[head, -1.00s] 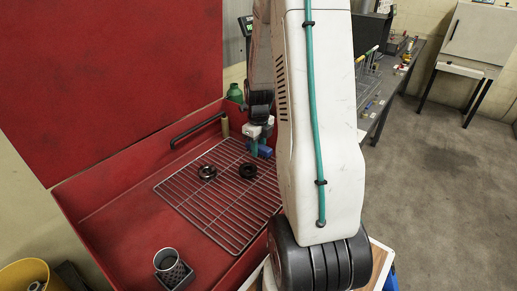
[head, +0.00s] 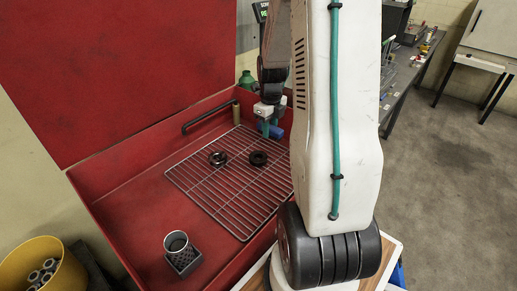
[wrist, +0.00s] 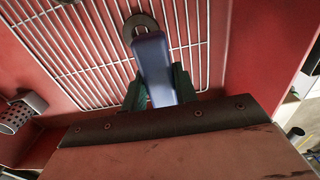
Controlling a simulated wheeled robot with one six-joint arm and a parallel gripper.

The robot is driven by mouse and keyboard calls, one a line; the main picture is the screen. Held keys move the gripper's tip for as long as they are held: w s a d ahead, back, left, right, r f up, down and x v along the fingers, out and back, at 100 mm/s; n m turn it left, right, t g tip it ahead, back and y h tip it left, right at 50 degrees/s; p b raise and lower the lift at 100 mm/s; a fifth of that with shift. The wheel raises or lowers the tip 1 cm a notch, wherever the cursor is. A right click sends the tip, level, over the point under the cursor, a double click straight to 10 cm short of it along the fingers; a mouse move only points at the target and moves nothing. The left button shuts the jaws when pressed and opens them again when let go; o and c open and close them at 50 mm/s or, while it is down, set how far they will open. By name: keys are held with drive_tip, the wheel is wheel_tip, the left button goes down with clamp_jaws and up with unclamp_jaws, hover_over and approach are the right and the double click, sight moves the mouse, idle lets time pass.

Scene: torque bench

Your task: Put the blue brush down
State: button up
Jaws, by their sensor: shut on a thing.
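The blue brush (wrist: 154,68) is between the two green fingers of my gripper (wrist: 156,90) in the wrist view. My gripper (head: 268,128) is shut on it. In the head view the blue brush (head: 277,131) shows small beside the fingers, over the far right part of the wire rack (head: 219,209). The wire rack also fills much of the wrist view (wrist: 84,56). A dark ring (wrist: 140,24) shows just beyond the brush's far end. I cannot tell how high the brush is above the rack.
Two dark rings (head: 218,158) and (head: 258,158) lie on the rack in the red basin (head: 135,215). A yellow bucket (head: 28,268) is at lower left. The raised red lid (head: 110,70) stands behind.

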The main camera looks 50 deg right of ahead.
drive_tip(key=a+f+n, duration=0.2)
drive_tip(key=a+n, duration=0.2)
drive_tip(key=a, duration=0.7)
drive_tip(key=a+f+n, duration=0.2)
drive_tip(key=a+n, duration=0.2)
drive_tip(key=a, duration=0.8)
drive_tip(key=a+f+n, duration=0.2)
drive_tip(key=a+n, duration=0.3)
drive_tip(key=a, duration=0.6)
drive_tip(key=shift+w+a, duration=0.25)
drive_tip(key=shift+w, duration=0.1)
drive_tip(key=shift+a, duration=0.2)
drive_tip(key=w, duration=0.5)
drive_tip(key=w+f, duration=0.1)
drive_tip(key=w, duration=0.9)
drive_tip(key=shift+w+a+f, duration=0.15)
drive_tip(key=shift+a+f, duration=0.1)
drive_tip(key=shift+a, duration=0.05)
drive_tip(key=shift+w+f, duration=0.25)
drive_tip(key=shift+f, duration=1.5)
